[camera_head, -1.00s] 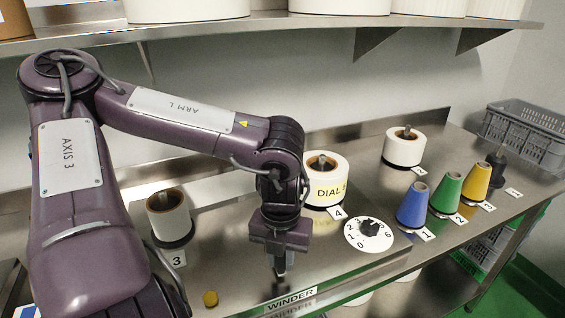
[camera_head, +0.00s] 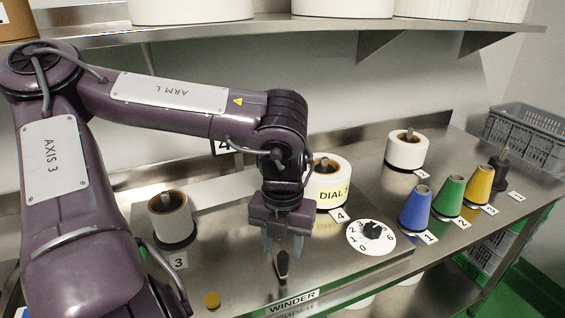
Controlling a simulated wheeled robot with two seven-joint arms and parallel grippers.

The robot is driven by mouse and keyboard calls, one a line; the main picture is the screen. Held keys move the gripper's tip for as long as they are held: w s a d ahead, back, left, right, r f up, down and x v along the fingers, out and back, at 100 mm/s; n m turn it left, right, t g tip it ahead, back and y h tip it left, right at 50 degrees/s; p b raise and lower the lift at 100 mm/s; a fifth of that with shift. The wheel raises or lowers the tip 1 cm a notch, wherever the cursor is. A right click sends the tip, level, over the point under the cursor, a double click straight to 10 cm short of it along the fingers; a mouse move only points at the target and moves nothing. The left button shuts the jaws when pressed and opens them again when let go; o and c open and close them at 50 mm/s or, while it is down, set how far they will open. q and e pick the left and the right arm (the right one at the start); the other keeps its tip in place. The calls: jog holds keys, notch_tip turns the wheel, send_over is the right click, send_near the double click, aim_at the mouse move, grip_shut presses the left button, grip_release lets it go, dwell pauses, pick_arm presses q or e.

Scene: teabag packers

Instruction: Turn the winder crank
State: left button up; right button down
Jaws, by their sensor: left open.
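The winder crank shows as a dark upright handle (camera_head: 282,264) on the metal worktop, behind the "WINDER" label (camera_head: 292,303). Its lower part is hard to make out against the reflections. My left gripper (camera_head: 283,254) points down over it, with its fingers apart on either side of the handle's top. I cannot tell whether the fingers touch it. My right gripper is not in view.
A white dial (camera_head: 371,237) with a black knob lies to the right, in front of a roll labelled "DIAL" (camera_head: 331,194). Roll 3 (camera_head: 170,216) stands left and a small yellow cap (camera_head: 211,300) front left. Blue (camera_head: 415,208), green (camera_head: 447,197) and yellow (camera_head: 479,186) cones stand right.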

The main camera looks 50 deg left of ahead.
pick_arm(q)
jog(key=shift+r, duration=1.5)
dwell(0.4)
